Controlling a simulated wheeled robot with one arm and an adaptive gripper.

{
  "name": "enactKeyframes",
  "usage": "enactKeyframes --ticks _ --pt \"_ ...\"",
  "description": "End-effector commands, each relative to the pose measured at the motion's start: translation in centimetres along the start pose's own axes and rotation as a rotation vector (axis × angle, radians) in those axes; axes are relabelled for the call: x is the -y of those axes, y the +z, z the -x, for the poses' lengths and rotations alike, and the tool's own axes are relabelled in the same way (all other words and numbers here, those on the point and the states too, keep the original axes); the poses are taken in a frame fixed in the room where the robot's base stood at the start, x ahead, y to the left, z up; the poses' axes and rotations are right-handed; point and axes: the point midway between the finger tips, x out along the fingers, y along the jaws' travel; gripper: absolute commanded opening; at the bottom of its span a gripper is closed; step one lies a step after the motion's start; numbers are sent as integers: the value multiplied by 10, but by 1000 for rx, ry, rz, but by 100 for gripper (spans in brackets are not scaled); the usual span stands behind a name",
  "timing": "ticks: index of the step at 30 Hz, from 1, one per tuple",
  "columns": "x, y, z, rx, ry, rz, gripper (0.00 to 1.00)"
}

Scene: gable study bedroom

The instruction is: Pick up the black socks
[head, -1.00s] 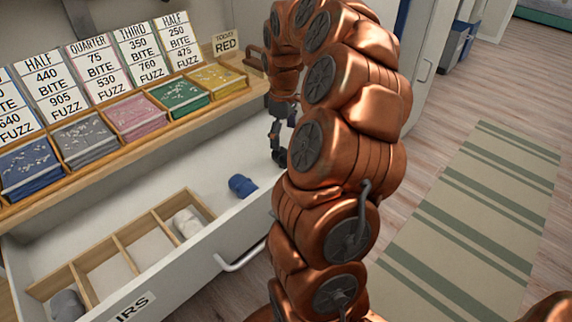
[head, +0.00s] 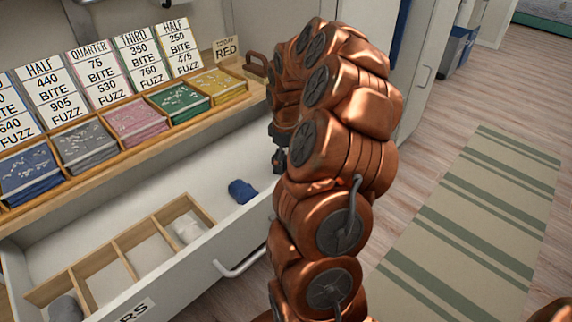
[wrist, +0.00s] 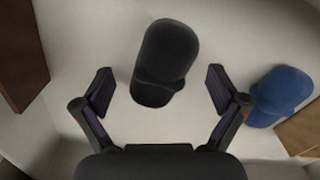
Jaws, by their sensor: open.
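The black socks (wrist: 164,62) are a rolled dark bundle on the pale drawer floor in the wrist view. My gripper (wrist: 160,88) is open, with one finger to each side of the bundle's lower part, apart from it. In the head view my gripper (head: 279,160) is mostly behind my own arm, and the black socks are hidden there. A blue sock bundle (wrist: 281,95) lies to the right of my right finger; it also shows in the head view (head: 242,191).
The open drawer (head: 233,220) has a wooden divider (head: 122,252) with a white bundle (head: 188,229) and a grey bundle (head: 65,308). A wooden rack (head: 140,141) of coloured packs with price cards stands behind. A striped rug (head: 470,215) lies on the floor at right.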

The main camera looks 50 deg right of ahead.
Motion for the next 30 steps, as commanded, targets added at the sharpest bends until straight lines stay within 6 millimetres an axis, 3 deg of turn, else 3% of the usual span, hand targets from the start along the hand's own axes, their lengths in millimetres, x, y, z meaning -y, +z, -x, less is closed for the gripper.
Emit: enactKeyframes --ticks 2,19,26,27,30 --pt "0 0 0 0 0 0 93" --pt "0 0 0 1 -1 1 34" --pt "0 0 0 1 -1 1 32" --pt "0 0 2 1 -1 1 22" --pt "0 0 9 0 1 1 22"
